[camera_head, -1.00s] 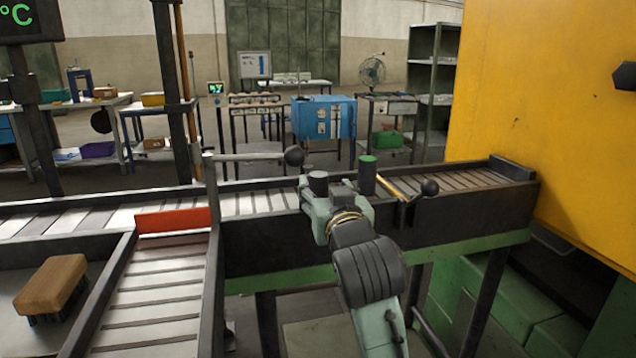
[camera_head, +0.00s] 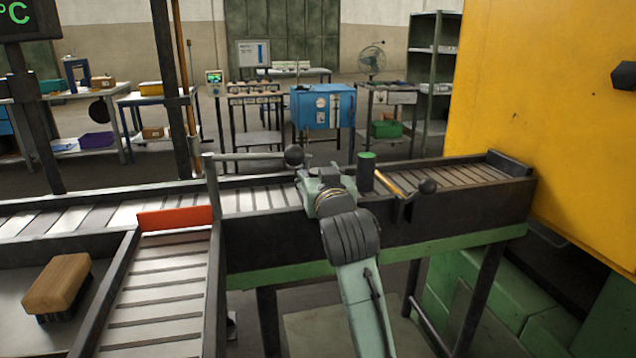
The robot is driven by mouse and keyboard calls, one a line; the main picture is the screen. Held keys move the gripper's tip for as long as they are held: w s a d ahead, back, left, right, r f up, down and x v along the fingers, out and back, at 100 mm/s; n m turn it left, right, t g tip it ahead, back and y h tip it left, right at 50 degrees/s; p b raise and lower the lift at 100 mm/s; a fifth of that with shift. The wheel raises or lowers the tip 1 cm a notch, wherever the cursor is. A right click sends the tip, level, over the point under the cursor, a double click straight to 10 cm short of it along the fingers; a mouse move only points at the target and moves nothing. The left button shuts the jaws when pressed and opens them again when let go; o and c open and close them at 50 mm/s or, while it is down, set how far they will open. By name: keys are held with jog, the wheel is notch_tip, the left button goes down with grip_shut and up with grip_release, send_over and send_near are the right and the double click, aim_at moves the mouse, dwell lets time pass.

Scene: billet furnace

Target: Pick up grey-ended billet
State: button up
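My gripper (camera_head: 320,174) is over the roller conveyor in the middle of the picture, seen from behind. My wrist blocks most of the view of its fingers. I cannot clearly make out the grey-ended billet; it may be between or behind the fingers. Whether the fingers are open or shut on it does not show. A dark upright billet with a green end (camera_head: 367,158) stands on the conveyor just right of my gripper, apart from it.
The roller conveyor (camera_head: 255,200) runs across toward the yellow furnace wall (camera_head: 555,130). An orange plate (camera_head: 175,217) and a wooden-topped block (camera_head: 57,283) are left.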

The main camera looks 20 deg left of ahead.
grip_shut()
dwell(0.4)
jog(key=shift+r, duration=0.1)
